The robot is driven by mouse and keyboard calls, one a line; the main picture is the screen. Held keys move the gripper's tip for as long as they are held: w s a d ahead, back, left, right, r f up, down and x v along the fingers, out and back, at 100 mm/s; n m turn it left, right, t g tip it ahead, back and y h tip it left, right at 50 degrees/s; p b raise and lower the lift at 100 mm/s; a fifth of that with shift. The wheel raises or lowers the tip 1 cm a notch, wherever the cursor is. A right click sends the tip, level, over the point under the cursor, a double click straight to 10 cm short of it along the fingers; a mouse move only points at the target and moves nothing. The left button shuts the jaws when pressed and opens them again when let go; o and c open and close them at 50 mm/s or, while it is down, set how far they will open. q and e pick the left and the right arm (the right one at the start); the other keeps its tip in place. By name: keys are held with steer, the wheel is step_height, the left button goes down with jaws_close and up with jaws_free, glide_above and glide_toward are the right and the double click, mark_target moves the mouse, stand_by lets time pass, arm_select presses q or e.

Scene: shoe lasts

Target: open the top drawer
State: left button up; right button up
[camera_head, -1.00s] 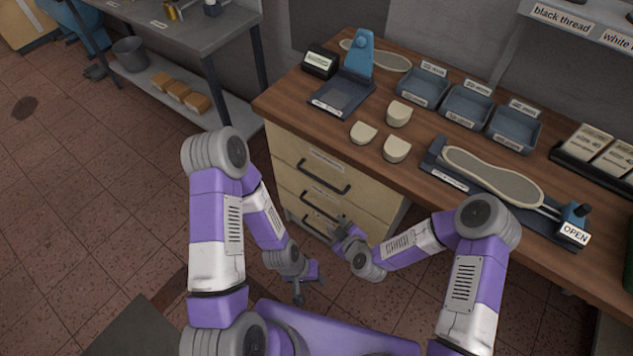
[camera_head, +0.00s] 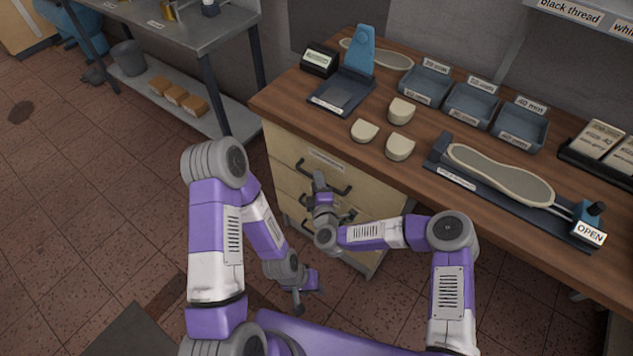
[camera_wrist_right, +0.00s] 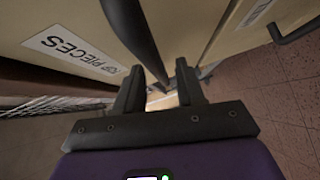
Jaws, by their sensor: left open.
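The top drawer (camera_head: 290,150) is the uppermost cream front under the wooden workbench and looks closed. Its dark bar handle (camera_head: 341,191) is partly hidden by my right gripper (camera_head: 319,180). In the right wrist view, my right gripper (camera_wrist_right: 160,88) has its two fingers apart, with the handle bar (camera_wrist_right: 140,38) running down between them. I cannot tell whether they touch it. A label reading "PIECES" (camera_wrist_right: 75,53) shows on the drawer front in that view. My left gripper (camera_head: 306,295) is open and empty, low in front of the cabinet.
Lower drawers sit beneath, and another dark handle (camera_wrist_right: 297,30) shows in the wrist view. On the workbench (camera_head: 285,103) are cream pieces (camera_head: 399,146), blue-grey bins (camera_head: 470,103) and an insole on a dark stand (camera_head: 500,175). A metal shelf unit (camera_head: 190,28) stands left. Floor between is clear.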

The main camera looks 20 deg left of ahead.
steer(key=shift+x, duration=0.85)
steer(key=shift+c, duration=0.4)
jaws_close()
